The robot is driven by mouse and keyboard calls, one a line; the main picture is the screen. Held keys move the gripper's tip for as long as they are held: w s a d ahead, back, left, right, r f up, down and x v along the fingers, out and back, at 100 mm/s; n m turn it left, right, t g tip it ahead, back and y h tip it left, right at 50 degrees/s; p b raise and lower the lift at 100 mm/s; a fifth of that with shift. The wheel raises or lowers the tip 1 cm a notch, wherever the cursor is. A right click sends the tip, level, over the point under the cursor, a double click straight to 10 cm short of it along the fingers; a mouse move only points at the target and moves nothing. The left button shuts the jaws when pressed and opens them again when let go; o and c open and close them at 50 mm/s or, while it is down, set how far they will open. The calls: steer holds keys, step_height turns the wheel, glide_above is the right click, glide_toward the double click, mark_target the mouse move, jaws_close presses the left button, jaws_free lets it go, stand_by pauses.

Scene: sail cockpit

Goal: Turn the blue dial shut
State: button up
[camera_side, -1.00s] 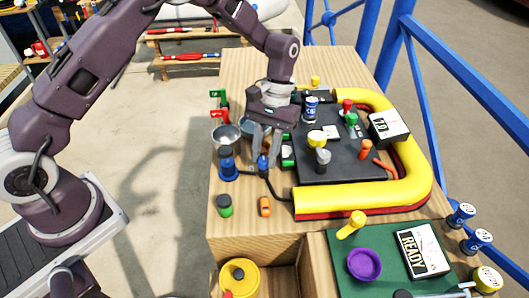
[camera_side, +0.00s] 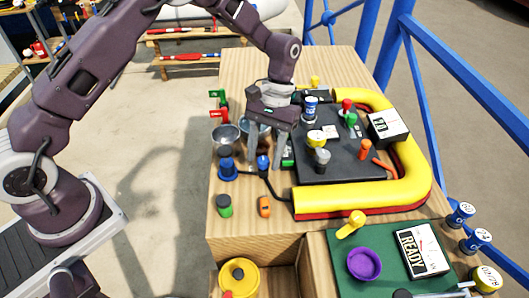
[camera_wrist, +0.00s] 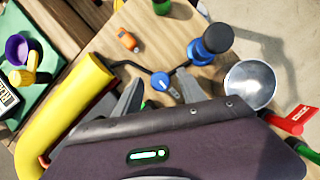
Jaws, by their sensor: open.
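A small blue dial (camera_side: 263,162) stands upright on the wooden bench, left of the black panel. In the wrist view the blue dial (camera_wrist: 160,81) shows as a round blue top between the fingers. My gripper (camera_side: 266,158) is open, points down and straddles the dial, with one finger on each side; in the wrist view the gripper (camera_wrist: 158,79) holds nothing. I cannot tell whether a finger touches the dial. Another blue-capped dial (camera_side: 311,104) with a white label is on the panel behind my gripper.
A black cable (camera_side: 272,188) runs to a thick yellow tube (camera_side: 345,200).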

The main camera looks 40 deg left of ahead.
steer(key=v, duration=0.7)
